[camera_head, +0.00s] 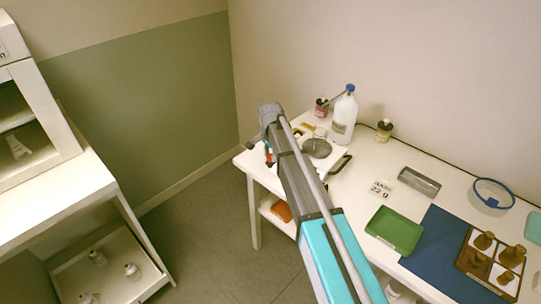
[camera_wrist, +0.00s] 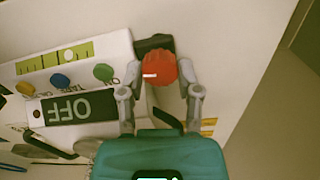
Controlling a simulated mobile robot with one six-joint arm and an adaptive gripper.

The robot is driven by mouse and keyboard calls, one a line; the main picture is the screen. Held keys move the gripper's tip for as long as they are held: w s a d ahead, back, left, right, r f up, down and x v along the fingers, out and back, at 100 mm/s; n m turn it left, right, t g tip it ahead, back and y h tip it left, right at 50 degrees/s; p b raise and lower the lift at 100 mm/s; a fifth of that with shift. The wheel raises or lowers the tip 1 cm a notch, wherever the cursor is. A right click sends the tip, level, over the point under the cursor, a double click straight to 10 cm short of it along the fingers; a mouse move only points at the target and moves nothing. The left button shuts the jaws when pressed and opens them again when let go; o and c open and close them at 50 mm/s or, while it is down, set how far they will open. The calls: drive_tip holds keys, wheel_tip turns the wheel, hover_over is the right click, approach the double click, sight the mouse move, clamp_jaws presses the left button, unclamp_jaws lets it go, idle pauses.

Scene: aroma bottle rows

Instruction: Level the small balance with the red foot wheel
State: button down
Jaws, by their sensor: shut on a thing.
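The small balance is white, with a round grey pan (camera_head: 317,148) in the head view, partly hidden behind my arm. In the wrist view its body (camera_wrist: 112,45) carries a dark display (camera_wrist: 75,108) reading OFF upside down, and green, yellow and blue buttons. A yellow-green strip with dark marks (camera_wrist: 55,57) lies along it; I cannot make out a bubble. The red foot wheel (camera_wrist: 159,68) is at the balance's corner. My gripper (camera_wrist: 160,72) is shut on the wheel, one finger on each side. In the head view the fingertips are mostly hidden.
The table edge is close to the wheel.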

drive_tip(key=shift+n, duration=0.4)
drive_tip(key=n, duration=1.8)
drive_tip(key=shift+s+n, duration=0.1)
drive_tip(key=shift+n, duration=0.2)
drive_tip(key=n, duration=0.6)
idle(0.3)
drive_tip(key=shift+c, duration=1.5)
unclamp_jaws()
